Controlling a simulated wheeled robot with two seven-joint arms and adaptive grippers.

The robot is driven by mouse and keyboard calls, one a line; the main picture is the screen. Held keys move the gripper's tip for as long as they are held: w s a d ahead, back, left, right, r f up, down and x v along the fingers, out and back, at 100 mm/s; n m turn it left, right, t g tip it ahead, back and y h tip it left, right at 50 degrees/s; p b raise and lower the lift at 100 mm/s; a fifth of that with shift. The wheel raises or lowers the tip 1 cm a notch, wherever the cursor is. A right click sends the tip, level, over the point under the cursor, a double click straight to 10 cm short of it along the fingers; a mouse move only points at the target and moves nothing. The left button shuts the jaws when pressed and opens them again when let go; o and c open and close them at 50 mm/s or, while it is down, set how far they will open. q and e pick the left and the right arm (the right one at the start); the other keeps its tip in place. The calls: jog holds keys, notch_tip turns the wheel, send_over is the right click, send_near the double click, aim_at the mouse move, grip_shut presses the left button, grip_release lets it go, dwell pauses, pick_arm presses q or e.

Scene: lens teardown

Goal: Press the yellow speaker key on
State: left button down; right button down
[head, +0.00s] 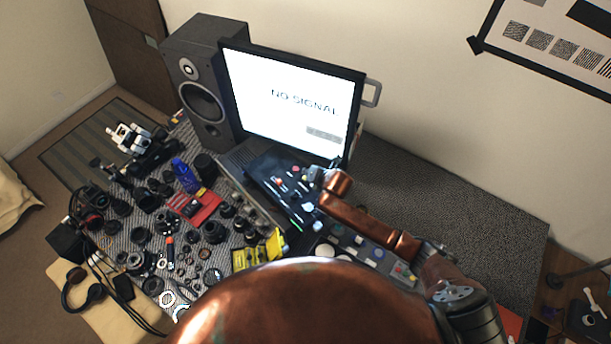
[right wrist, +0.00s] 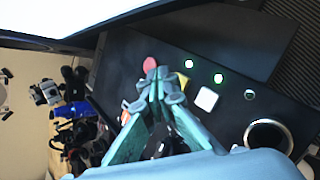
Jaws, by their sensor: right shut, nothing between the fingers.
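The dark control panel (head: 268,172) stands below the monitor in the head view, with small coloured keys on it. In the right wrist view a yellow key (right wrist: 183,80) shows on the panel (right wrist: 232,118), partly hidden behind my right fingertips. My right gripper (right wrist: 157,92) is shut and empty, its teal fingers pointing at the panel between the yellow key and a red round key (right wrist: 150,63). I cannot tell whether the fingertips touch the panel. In the head view my right gripper (head: 318,180) is over the panel's right part. My left gripper is not in view.
A white square key (right wrist: 207,98) and green-ringed keys (right wrist: 218,78) lie close by. The monitor (head: 290,100) reads "NO SIGNAL"; a speaker (head: 205,85) stands left of it. Many lens parts crowd the left of the table. The grey tabletop (head: 440,195) at right is clear.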

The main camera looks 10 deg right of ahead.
notch_tip(320, 180, up, 3)
jog(key=shift+p, duration=1.25)
jog(key=shift+r+p, duration=0.65)
jog(key=shift+r, duration=0.3)
jog(key=c, duration=2.7)
grip_release()
